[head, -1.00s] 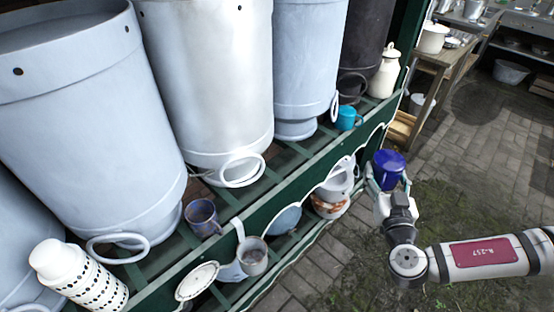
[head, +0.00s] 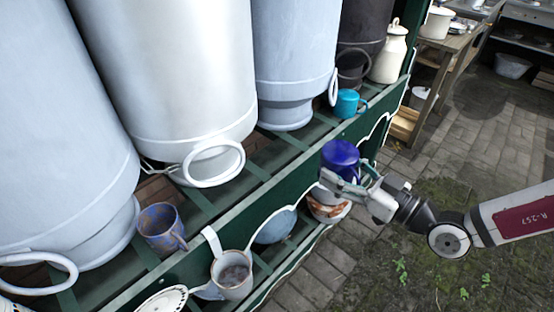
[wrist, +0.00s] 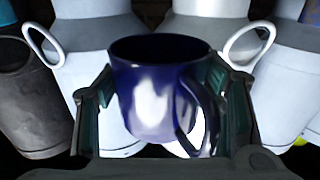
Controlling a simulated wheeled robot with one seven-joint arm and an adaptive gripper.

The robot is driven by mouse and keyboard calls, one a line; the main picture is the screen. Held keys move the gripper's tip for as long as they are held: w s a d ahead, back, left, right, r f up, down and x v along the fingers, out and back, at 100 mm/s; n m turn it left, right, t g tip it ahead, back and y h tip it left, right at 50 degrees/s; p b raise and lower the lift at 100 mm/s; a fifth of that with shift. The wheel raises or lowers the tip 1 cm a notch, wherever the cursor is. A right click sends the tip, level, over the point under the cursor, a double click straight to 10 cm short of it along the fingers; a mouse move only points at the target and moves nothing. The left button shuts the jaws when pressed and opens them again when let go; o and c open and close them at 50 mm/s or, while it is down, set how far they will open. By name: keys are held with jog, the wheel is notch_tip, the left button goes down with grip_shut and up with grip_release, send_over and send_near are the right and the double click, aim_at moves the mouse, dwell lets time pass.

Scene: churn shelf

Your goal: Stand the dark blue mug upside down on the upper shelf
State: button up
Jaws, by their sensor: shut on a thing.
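The dark blue mug (head: 341,153) is held by my gripper (head: 347,183) just outside the front edge of the green upper shelf (head: 285,188) in the head view. Its closed base faces up there, so it hangs mouth down. In the wrist view the mug (wrist: 150,95) sits between the two fingers (wrist: 165,105), with its handle at the lower right. That view looks inverted, as the churns' necks and handles are at its top. My gripper is shut on the mug's body. The mug's underside rim is hidden in the head view.
Large upside-down churns (head: 292,60) fill the back of the upper shelf. A turquoise mug (head: 347,103) and a patterned blue mug (head: 160,228) stand near its front, with bare slats between them. A cream can (head: 389,55) stands farther along.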

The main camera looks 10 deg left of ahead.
jog(key=b, duration=0.5)
send_over(279, 161)
jog(key=shift+s+d+f, duration=0.1)
jog(key=shift+s+d, duration=0.1)
jog(key=shift+s, duration=0.05)
jog(key=shift+w+a+f+b, duration=0.15)
jog(key=shift+f+b, duration=0.25)
jog(key=shift+f, duration=0.4)
notch_tip(279, 161, down, 5)
jog(key=shift+r+b, duration=0.15)
jog(key=shift+b, duration=1.05)
jog(key=shift+w+a+f+b, duration=0.15)
jog(key=shift+f+b, duration=0.15)
jog(key=shift+b, duration=0.1)
jog(key=o, duration=1.3)
jog(key=shift+f, duration=0.1)
jog(key=shift+c, duration=0.2)
